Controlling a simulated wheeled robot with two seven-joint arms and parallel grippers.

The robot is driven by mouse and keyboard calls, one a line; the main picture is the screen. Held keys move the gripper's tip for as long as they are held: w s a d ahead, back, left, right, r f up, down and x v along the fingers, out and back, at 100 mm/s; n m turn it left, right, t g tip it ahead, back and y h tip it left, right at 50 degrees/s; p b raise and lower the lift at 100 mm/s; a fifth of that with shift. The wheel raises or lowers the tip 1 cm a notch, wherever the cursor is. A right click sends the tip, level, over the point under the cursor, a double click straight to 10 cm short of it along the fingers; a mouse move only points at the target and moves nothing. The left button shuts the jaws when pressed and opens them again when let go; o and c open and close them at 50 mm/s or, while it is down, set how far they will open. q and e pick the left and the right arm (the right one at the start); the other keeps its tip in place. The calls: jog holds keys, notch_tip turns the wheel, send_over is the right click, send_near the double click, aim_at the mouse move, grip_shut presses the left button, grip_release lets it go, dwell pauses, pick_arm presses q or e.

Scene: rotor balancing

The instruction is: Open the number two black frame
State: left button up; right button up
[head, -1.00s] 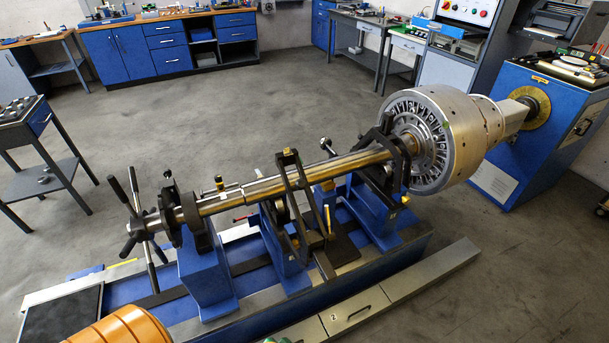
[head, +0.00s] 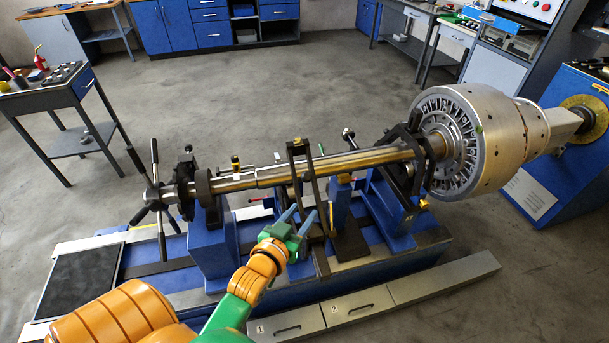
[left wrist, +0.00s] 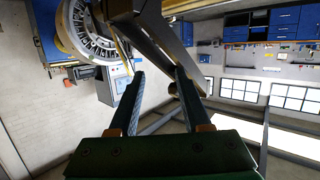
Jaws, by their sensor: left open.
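A tall black frame (head: 317,250) stands around the long metal shaft (head: 345,162) near its middle; I take it as number two, though I read no number on it. Its top bar lies above the shaft. My left gripper (head: 302,212), green with blue-grey fingers, is open and empty close in front of this frame. In the left wrist view, the open fingers (left wrist: 160,73) point toward dark bars (left wrist: 158,28) just beyond them. I cannot tell whether they touch. Other black frames stand at the shaft's left end (head: 187,180) and beside the rotor (head: 402,145). My right gripper is not in view.
The large silver rotor (head: 500,140) sits at the shaft's right end. A spoked black handwheel (head: 155,195) stands at its left end. Blue supports (head: 212,245) rise from the machine bed. The floor behind is clear.

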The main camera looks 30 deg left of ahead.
aim_at(304, 179)
pick_arm(q)
jog(key=r+t, duration=0.1)
jog(key=w+a+r+t+y, duration=0.1)
jog(key=a+r+n, duration=0.1)
jog(key=shift+w+a+r+t, duration=0.2)
jog(key=shift+w+r+t, duration=0.1)
jog(key=shift+w+t, duration=0.1)
jog(key=x, duration=0.5)
jog(key=shift+w+a+r+p, duration=0.1)
jog(key=shift+w+a+p, duration=0.15)
jog(key=shift+w+p, duration=0.1)
jog(key=shift+w+a, duration=0.1)
jog(key=shift+w, duration=0.35)
jog(key=shift+s, duration=0.1)
grip_shut()
